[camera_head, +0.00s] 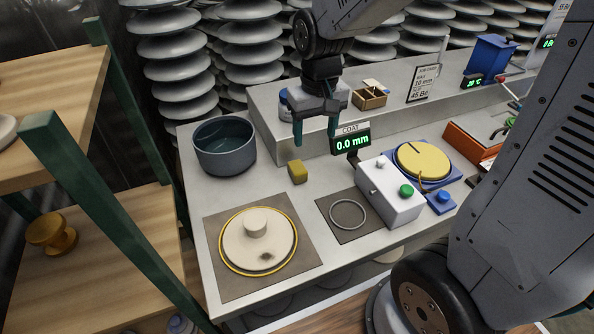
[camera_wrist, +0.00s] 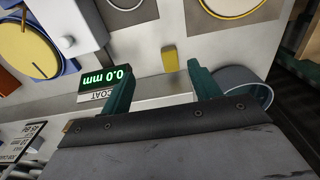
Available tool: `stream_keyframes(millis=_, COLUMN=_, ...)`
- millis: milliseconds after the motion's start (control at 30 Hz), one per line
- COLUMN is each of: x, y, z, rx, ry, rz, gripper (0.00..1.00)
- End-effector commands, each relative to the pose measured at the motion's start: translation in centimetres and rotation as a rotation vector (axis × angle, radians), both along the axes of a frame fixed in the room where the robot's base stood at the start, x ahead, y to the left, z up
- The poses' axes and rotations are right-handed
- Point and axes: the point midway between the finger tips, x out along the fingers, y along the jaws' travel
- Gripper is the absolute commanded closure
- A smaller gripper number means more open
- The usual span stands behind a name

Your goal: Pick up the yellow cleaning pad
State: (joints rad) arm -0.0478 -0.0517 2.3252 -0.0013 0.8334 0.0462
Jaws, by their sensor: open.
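The yellow cleaning pad (camera_head: 297,173) is a small block on the grey bench top, right of the blue-grey bowl and behind the round plate. It also shows in the wrist view (camera_wrist: 170,59), above the gap between the fingers and nearer the right finger. My gripper (camera_head: 315,135) has two teal fingers, spread open and empty. In the head view it hangs above and a little to the right of the pad, apart from it. In the wrist view the fingers (camera_wrist: 160,82) point toward the bench, with nothing between them.
A blue-grey bowl (camera_head: 225,151) stands left of the pad. A COAT display (camera_head: 351,141) reading 0.0 mm stands close to the right, beside a white box with a green button (camera_head: 385,192). A raised shelf (camera_head: 268,100) runs behind. A round cream plate (camera_head: 277,240) lies in front.

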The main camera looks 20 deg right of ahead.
Motion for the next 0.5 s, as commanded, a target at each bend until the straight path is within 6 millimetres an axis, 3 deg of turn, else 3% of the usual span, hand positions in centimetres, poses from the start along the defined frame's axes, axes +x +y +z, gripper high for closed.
stream_keyframes(millis=33, x=1.3, y=0.2, z=-1.9, rx=0.000, ry=0.016, rz=0.001, gripper=0.38)
stream_keyframes(millis=200, x=4.6, y=0.7, z=-6.3, rx=-0.001, ry=0.030, rz=-0.001, gripper=0.38)
stream_keyframes(millis=500, x=6.2, y=1.0, z=-10.1, rx=-0.001, ry=0.037, rz=-0.003, gripper=0.38)
